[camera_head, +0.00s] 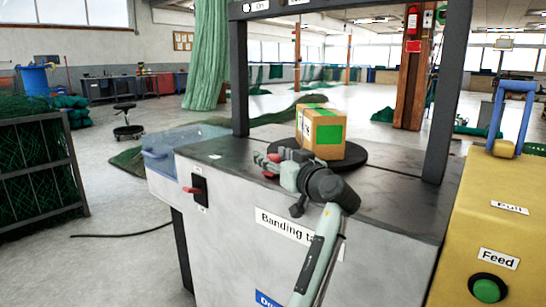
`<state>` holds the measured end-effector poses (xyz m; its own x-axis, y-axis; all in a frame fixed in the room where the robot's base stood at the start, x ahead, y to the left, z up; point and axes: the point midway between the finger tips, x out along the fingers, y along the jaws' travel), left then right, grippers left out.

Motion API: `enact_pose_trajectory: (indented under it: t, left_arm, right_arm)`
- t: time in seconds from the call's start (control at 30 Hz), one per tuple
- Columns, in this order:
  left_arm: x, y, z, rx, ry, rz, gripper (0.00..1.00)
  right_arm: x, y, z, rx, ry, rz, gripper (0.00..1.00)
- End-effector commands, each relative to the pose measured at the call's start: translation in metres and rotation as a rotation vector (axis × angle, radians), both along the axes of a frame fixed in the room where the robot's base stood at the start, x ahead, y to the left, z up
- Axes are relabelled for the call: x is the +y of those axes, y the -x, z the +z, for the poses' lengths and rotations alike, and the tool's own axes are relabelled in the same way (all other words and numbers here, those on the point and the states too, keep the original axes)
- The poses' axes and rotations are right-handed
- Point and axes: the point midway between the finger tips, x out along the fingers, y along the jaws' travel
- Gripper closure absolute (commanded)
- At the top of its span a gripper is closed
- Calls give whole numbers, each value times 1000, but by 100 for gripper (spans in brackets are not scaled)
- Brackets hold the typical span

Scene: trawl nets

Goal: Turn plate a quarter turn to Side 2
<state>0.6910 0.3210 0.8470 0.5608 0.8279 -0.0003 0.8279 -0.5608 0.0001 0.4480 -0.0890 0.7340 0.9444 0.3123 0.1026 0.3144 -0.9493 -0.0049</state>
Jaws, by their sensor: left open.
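The round black plate (358,156) lies on the grey top of the banding table, partly hidden by the box and my gripper. A cardboard box (307,133) with green bands or patches on its top and sides sits on the plate. My left gripper (267,165) is at the near left side of the plate, in front of the box. Its red-tipped fingers point left and are open, with nothing seen between them. I cannot tell whether it touches the plate. My right gripper is not in view.
The table's dark frame posts (447,95) rise at the left and right of its top. A yellow machine (470,225) with a green Feed button (488,289) stands close on the right.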

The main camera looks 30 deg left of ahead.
Motion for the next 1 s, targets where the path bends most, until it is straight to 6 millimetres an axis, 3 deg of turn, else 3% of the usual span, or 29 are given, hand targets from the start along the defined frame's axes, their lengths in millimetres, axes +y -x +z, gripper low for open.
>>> enact_pose_trajectory:
  t: [0.17,0.63,1.0]
  left_arm:
    - [-12,7,-1,1,2,-3,50]
    - [-87,58,-1,1,2,-2,50]
    - [-100,68,0,1,1,0,50]
  right_arm:
    - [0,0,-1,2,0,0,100]
    - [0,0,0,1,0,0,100]
    - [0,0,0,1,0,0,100]
